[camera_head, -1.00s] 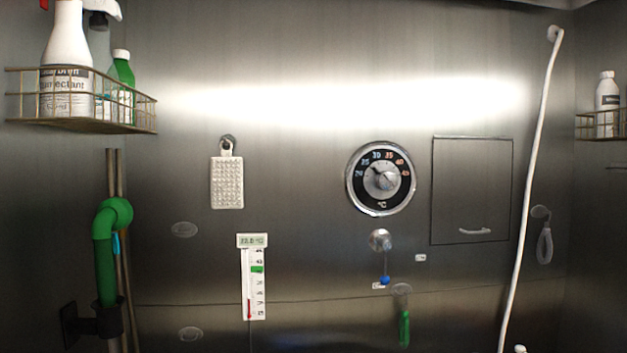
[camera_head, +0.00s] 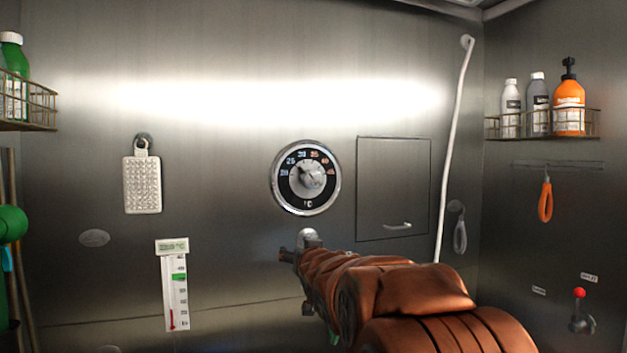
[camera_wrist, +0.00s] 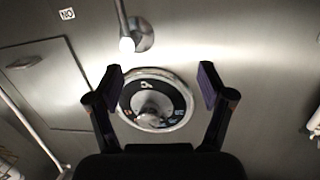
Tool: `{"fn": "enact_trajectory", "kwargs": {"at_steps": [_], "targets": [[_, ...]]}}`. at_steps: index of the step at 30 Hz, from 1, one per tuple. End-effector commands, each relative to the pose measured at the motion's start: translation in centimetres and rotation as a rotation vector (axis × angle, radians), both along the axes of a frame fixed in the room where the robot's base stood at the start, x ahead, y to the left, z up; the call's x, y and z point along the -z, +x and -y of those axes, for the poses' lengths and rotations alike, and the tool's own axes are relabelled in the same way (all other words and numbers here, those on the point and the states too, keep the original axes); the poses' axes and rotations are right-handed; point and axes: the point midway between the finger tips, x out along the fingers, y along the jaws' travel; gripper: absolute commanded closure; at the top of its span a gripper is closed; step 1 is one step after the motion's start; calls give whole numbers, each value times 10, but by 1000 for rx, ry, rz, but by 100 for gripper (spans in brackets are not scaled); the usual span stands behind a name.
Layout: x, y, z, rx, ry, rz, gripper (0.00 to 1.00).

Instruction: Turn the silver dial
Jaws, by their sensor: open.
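The silver dial (camera_head: 308,176) is a round knob at the centre of a black temperature face with a shiny ring, on the steel wall. Numbers in white and orange run along the top of its face. In the wrist view the dial (camera_wrist: 150,112) appears upside down, between and beyond my fingers. My gripper (camera_wrist: 160,82) is open and empty, its two dark fingers apart on either side of the face. In the head view my arm, in a brown cover, reaches up from the lower right, and its end lies below the dial. I see no contact with the knob.
A round silver knob (camera_head: 308,238) with a lever (camera_wrist: 124,30) sits below the dial. A hatch (camera_head: 393,188) with a handle is to the right, then a white hose (camera_head: 455,130). A thermometer (camera_head: 174,285) and a white pad (camera_head: 142,184) hang left.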

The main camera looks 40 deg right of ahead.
Motion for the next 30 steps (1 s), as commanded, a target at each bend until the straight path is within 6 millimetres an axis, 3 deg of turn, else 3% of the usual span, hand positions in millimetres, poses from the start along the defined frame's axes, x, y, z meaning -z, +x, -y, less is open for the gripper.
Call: {"fn": "enact_trajectory", "kwargs": {"at_steps": [1,6,11,20,30], "targets": [[-21,7,18,5,-23,76,20],[-90,17,50,-18,-104,313,20],[-126,14,62,-45,-155,439,20],[-141,18,67,-59,-173,484,20],[-154,45,75,-59,-174,485,20]]}}
